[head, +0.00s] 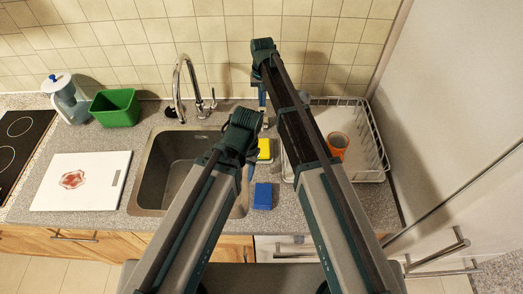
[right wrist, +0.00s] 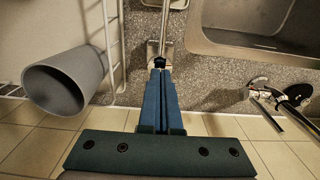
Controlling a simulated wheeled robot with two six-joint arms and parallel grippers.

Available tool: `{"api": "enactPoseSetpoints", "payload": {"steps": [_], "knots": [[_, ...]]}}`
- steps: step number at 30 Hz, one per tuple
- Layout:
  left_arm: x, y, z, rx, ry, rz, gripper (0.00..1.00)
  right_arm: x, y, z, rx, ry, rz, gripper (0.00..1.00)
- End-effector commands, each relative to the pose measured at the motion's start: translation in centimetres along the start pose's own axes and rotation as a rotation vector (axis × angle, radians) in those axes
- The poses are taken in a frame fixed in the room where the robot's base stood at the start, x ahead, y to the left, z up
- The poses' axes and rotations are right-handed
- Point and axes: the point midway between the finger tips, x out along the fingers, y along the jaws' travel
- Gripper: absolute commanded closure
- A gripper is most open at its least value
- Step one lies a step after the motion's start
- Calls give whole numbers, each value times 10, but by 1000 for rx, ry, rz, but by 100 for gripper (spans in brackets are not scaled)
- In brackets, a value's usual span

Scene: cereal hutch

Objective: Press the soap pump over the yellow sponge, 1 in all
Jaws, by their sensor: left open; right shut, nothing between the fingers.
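The yellow sponge (head: 265,149) lies on the counter right of the sink, partly hidden by my left gripper. A metal soap pump (right wrist: 165,30) shows in the right wrist view, its spout running toward the top edge. My right gripper (right wrist: 159,65) is shut and empty, with its fingertips at the pump's head; I cannot tell whether they touch it. In the head view my right gripper (head: 262,100) points down behind the sponge and hides most of the pump. My left gripper (head: 250,172) is open, in front of the sponge and near the sink's right edge; its fingers are mostly hidden.
A blue block (head: 263,196) lies in front of the sponge. The sink (head: 150,180) and faucet (head: 180,85) are to the left. A dish rack (head: 377,145) with an orange cup (head: 338,143) stands right; a grey cup (right wrist: 60,85) is beside my right gripper. A white board (head: 100,190) lies far left.

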Motion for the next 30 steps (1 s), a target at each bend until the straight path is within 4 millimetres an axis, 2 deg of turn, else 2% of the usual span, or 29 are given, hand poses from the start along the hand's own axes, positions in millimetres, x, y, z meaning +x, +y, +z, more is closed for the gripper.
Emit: {"api": "enactPoseSetpoints", "payload": {"steps": [11, 30], "knots": [[1, 0, 0, 0, 0, 0, 50, 1, 0, 0, 0, 0, 0, 100], [22, 2, -1, 3, 0, -1, 50, 22, 0, 0, 0, 0, 0, 100]]}}
